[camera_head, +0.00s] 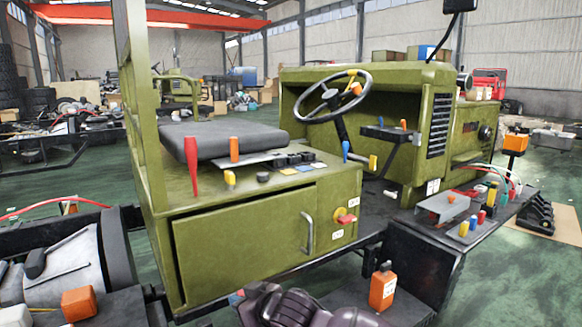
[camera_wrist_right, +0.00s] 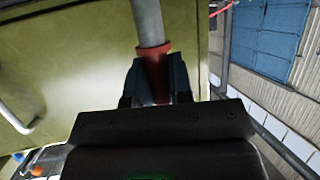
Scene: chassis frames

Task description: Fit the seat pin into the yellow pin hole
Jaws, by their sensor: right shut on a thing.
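My right gripper (camera_head: 243,297) is low in front of the green seat box, at the bottom of the head view. In the right wrist view its two fingers (camera_wrist_right: 154,82) are shut on a pin with a red collar (camera_wrist_right: 153,50) and a grey shaft (camera_wrist_right: 148,20). The shaft points away from the fingers, along the green panel; its tip is out of frame. In the head view the held pin is mostly hidden. A small yellow part (camera_head: 229,178) stands on the seat box top, and another yellow part (camera_head: 373,162) is near the steering column. I cannot tell which is the pin hole.
The black seat (camera_head: 222,139) is on the green box. A red lever (camera_head: 192,168) and an orange knob (camera_head: 234,149) stand at its front. The box door has a metal handle (camera_head: 308,232). An orange bottle (camera_head: 383,286) is right of my arm.

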